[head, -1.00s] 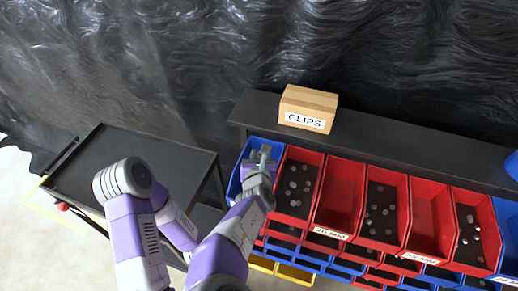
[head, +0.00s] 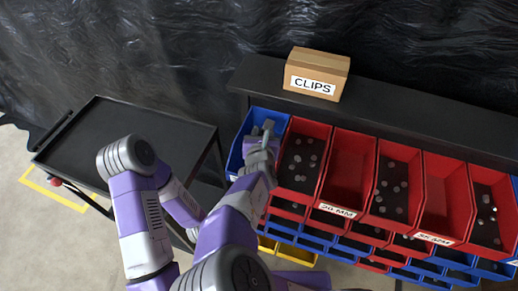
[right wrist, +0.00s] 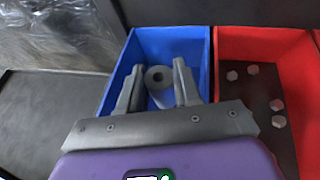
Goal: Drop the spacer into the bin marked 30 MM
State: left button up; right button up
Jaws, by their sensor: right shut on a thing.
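My right gripper (right wrist: 158,90) is shut on a grey cylindrical spacer with a hole through it (right wrist: 158,78). In the head view the right gripper (head: 264,131) is over the blue bin at the left end of the upper row; it hides much of that bin. In the right wrist view the blue bin (right wrist: 205,60) surrounds the fingers; how deep they are is hard to tell. An empty red bin (head: 350,165) carries a label (head: 337,210) whose first digit is unclear, 20 MM or 30 MM. Another empty red bin (head: 445,195) has a label like 35 MM. My left gripper is not seen.
A box marked CLIPS (head: 317,74) sits on the black shelf (head: 400,118) behind the bins. More bins lie below. A bare black cart top (head: 125,140) is at left.

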jog(key=o, duration=1.2)
jog(key=shift+c, duration=0.2)
jog(key=shift+r, duration=0.1)
